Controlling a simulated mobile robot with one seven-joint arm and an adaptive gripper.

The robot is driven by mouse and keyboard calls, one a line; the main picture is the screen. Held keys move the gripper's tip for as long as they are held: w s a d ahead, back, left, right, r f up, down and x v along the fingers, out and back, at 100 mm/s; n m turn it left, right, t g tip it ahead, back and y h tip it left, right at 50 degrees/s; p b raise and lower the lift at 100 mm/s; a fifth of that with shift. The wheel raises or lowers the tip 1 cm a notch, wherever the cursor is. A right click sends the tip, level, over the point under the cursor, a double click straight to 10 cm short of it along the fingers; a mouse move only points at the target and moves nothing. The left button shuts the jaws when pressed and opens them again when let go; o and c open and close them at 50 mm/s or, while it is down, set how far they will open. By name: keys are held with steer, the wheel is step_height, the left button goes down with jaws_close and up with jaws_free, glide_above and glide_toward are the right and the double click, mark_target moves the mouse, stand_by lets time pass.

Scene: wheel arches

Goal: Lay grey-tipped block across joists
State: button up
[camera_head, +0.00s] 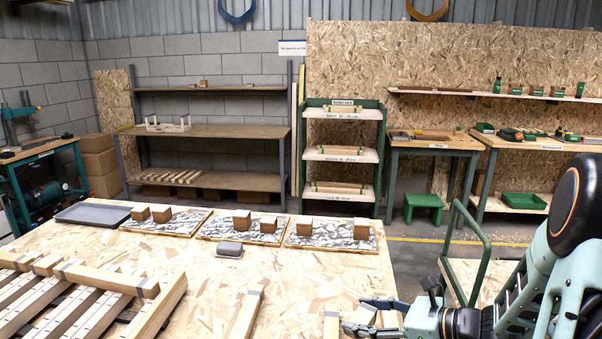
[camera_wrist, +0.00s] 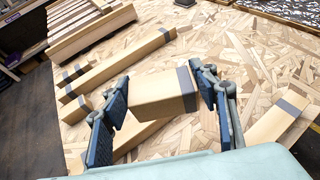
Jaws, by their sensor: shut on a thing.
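My gripper (camera_wrist: 160,97) is shut on a pale wooden block (camera_wrist: 150,100) with a dark grey end band, held above the table. In the head view my gripper (camera_head: 368,314) is at the near right of the table, with the block (camera_head: 362,316) partly hidden between its fingers. The joists (camera_head: 70,302) form a slatted frame at the left of the table, apart from my gripper. Some grey-banded pieces rest across the frame's far side. The joist frame also shows at the top left of the wrist view (camera_wrist: 92,32).
More grey-banded timbers lie on the table (camera_head: 290,270), including one (camera_head: 246,315) between the frame and my gripper. Three patterned panels bearing wooden cubes (camera_head: 361,229), a grey tray (camera_head: 93,214) and a small grey block (camera_head: 230,249) occupy the far side. The middle is mostly clear.

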mark_target(362, 315)
steer(key=shift+a+r+p, duration=0.1)
steer(key=shift+r+p, duration=3.8)
steer(key=shift+p, duration=1.3)
steer(key=f, duration=0.1)
steer(key=s+f, duration=0.1)
steer(key=f, duration=0.3)
steer(key=shift+s+f, duration=0.25)
steer(key=shift+f, duration=0.15)
steer(key=shift+s+a, duration=0.1)
steer(key=shift+s, duration=0.05)
